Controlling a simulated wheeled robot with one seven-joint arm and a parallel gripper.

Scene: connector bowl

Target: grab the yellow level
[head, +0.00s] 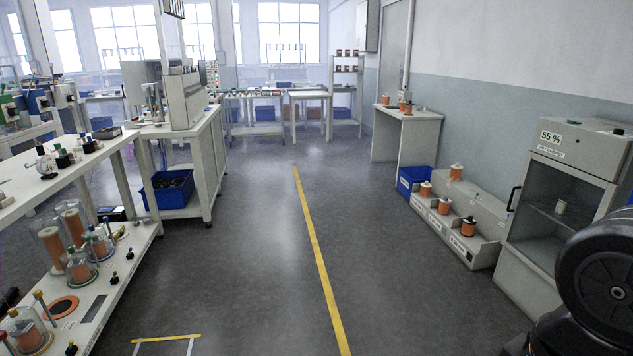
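I cannot make out a yellow level for certain in the head view. The plainly yellow things are a long floor line (316,250) down the aisle and a short yellow strip (168,337) with white lines at the bottom, which looks like floor marking. My gripper is not in view. A black rounded part at the right edge looks like my own arm.
A white bench (92,165) with a lower shelf (88,312) of orange spools stands left. A blue bin (168,190) sits under the workbench behind. A grey dry cabinet (560,190) and spool rack (485,215) line the right wall. The middle aisle is clear.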

